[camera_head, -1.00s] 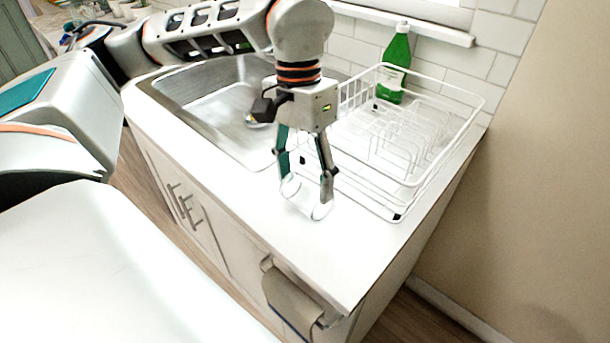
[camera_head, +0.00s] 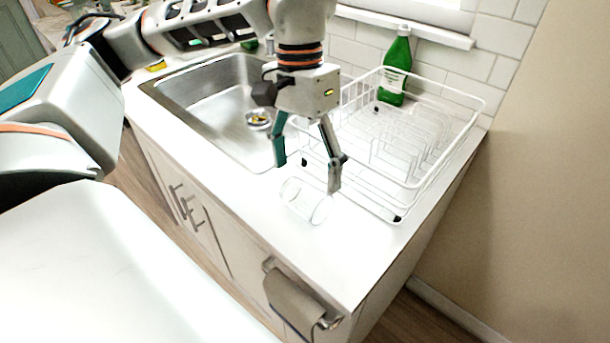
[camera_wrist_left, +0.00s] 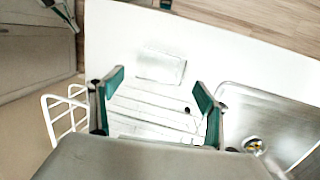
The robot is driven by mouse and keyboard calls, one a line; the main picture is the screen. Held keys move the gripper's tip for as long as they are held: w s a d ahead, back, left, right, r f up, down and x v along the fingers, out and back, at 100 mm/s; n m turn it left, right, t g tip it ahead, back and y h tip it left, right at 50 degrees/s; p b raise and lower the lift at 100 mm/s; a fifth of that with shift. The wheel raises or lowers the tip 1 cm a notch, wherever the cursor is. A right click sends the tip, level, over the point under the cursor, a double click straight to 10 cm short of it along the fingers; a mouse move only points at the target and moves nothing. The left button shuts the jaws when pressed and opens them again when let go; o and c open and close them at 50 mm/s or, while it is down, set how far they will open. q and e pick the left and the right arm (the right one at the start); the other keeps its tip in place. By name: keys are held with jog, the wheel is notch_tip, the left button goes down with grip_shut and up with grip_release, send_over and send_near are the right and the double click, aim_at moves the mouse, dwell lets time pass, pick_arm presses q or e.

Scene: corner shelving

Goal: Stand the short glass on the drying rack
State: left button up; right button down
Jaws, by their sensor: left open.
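The short glass (camera_head: 305,201) is clear and lies on its side on the white counter, in front of the drying rack. It also shows in the left wrist view (camera_wrist_left: 160,67), beyond the fingertips. My left gripper (camera_head: 307,174) is open and empty, pointing down just above and behind the glass, between it and the rack. Its two teal-padded fingers show in the left wrist view (camera_wrist_left: 158,82) with nothing between them. The drying rack (camera_head: 450,146) is white wire with upright dividers, at the counter's right end. My right gripper is not in view.
A steel sink (camera_head: 205,92) is set in the counter left of the rack. A green bottle (camera_head: 394,68) stands behind the rack by the tiled wall. A towel (camera_head: 292,298) hangs on the cabinet's front. The counter's front right corner is clear.

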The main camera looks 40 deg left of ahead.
aim_at(303, 181)
pick_arm(q)
notch_tip(303, 181, up, 9)
jog(key=a+p, duration=0.1)
jog(key=shift+w+r+p, duration=0.2)
jog(key=shift+w+p, duration=0.1)
jog(key=shift+w, duration=0.15)
jog(key=shift+a, duration=0.1)
